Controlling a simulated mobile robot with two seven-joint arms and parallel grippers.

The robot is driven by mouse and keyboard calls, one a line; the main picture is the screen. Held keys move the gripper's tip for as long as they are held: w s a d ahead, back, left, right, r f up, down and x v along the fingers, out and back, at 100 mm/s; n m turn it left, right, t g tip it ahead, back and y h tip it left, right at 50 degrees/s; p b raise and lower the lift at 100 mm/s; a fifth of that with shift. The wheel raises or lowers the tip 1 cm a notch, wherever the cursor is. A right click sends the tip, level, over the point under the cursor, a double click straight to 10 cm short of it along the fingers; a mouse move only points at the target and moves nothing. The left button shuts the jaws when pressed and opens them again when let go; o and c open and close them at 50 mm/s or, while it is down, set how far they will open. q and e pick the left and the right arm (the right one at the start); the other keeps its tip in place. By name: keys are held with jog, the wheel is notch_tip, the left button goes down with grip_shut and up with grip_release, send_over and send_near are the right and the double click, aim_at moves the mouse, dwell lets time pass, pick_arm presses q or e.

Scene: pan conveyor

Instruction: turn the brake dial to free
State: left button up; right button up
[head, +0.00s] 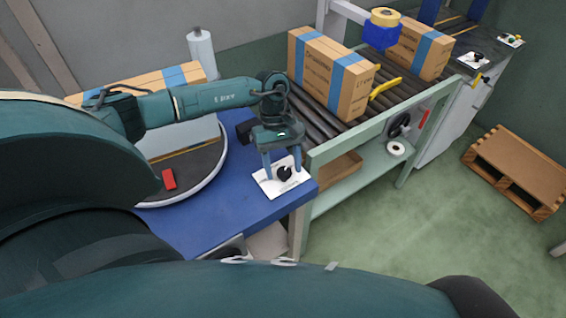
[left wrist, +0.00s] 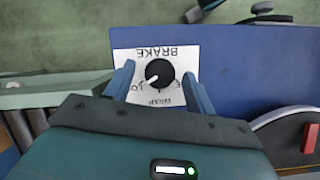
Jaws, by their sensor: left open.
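The brake dial (head: 284,173) is a small black knob on a white plate (head: 292,185) at the right corner of the blue table. In the left wrist view the dial (left wrist: 160,73) has a white pointer mark toward the lower left, and its plate (left wrist: 126,57) reads BRAKE, upside down. Other lettering on the plate is partly hidden. My left gripper (head: 283,172) points down over the plate. Its two blue fingers (left wrist: 160,76) are open, one on each side of the dial, with gaps between. My right gripper is not in view.
A round turntable (head: 195,178) with a red block (head: 168,179) lies left on the blue table (head: 230,205). A roller conveyor (head: 372,122) with cartons (head: 330,72) stands to the right. A wooden pallet (head: 515,168) lies on the floor.

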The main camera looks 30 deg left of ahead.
pick_arm(q)
jog(key=shift+c, duration=0.2)
jog(key=c, duration=0.9)
